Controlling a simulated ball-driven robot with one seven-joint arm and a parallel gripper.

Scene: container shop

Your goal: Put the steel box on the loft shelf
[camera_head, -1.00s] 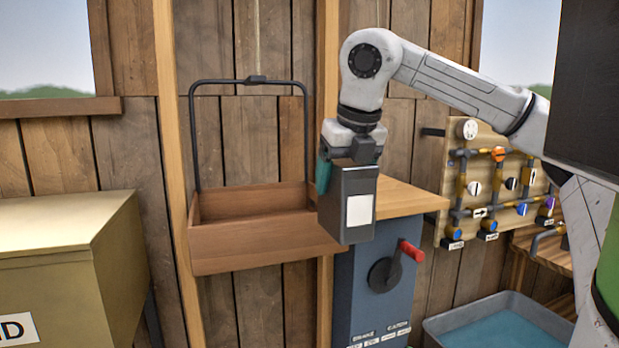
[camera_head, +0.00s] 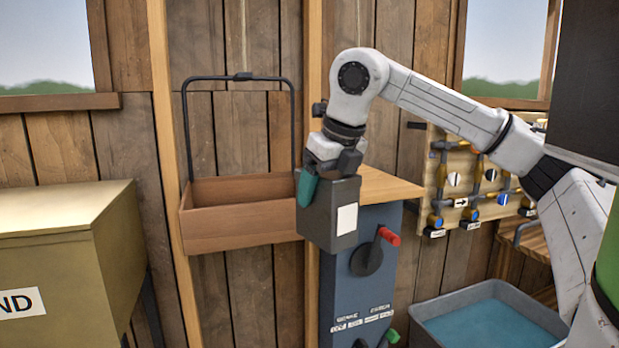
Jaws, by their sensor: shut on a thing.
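The steel box (camera_head: 322,212) is a dark grey block with a pale label on one face. My gripper (camera_head: 330,178) holds it from above, with a teal finger showing along its left side; the other finger is hidden. The box is held in front of the right end of a brown wooden tray (camera_head: 240,235) that hangs by a black bail handle. It overlaps the tray's right edge in the picture; I cannot tell whether they touch. No shelf that I can clearly identify as the loft shelf is in view.
Behind the box is a blue cabinet (camera_head: 345,290) with a wooden top, a red-handled crank (camera_head: 370,255) and a green knob (camera_head: 392,336). A tan bin (camera_head: 75,250) stands at left. A grey basin of water (camera_head: 490,320) and a valve board (camera_head: 470,180) are at right.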

